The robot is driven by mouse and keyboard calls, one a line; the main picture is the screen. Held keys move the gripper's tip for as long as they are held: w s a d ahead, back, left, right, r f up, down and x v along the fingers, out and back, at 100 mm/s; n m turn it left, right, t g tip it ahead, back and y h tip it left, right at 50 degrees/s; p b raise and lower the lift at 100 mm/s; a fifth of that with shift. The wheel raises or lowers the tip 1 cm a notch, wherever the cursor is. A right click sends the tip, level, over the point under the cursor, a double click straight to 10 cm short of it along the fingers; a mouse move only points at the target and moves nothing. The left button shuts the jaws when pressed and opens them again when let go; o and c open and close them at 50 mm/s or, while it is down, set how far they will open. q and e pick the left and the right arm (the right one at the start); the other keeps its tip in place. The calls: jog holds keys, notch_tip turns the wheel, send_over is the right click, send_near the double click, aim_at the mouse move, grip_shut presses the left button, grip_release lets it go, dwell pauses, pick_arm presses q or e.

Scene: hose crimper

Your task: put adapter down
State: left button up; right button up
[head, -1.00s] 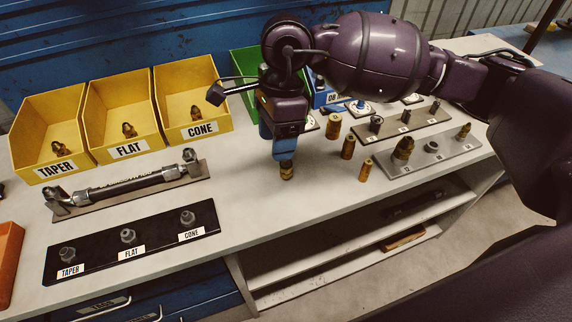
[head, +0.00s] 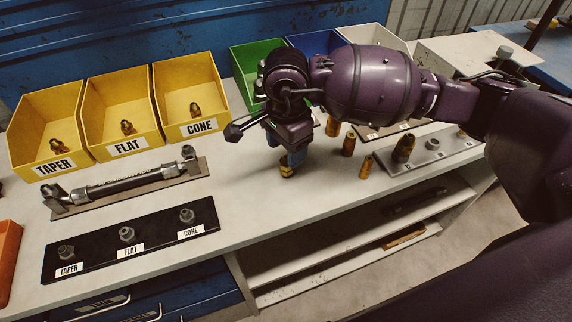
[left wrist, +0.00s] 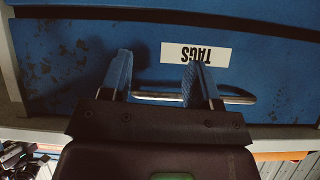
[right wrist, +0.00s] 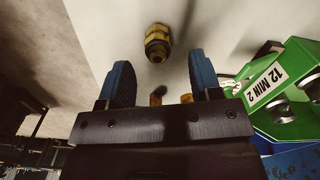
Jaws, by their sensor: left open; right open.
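The adapter, a small brass fitting with a dark collar (right wrist: 157,42), shows just beyond my right fingertips in the right wrist view. In the head view the adapter (head: 287,171) is on the pale bench top, directly below the right gripper. My right gripper (head: 292,157) is open, its blue fingers pointing down. In the right wrist view the fingers (right wrist: 159,70) are spread with nothing held between them.
Yellow bins TAPER (head: 55,168), FLAT (head: 127,148) and CONE (head: 202,127) stand left. A hose assembly (head: 125,185) and a black fitting board (head: 100,259) lie before them. Brass sleeves (head: 349,145) and a grey fitting plate (head: 390,169) stand right.

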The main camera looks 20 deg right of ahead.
aim_at(286, 157)
jog(key=shift+s+f, duration=0.1)
jog(key=shift+f, duration=2.25)
jog(key=shift+c, duration=0.3)
grip_shut()
jog(key=shift+r, duration=0.1)
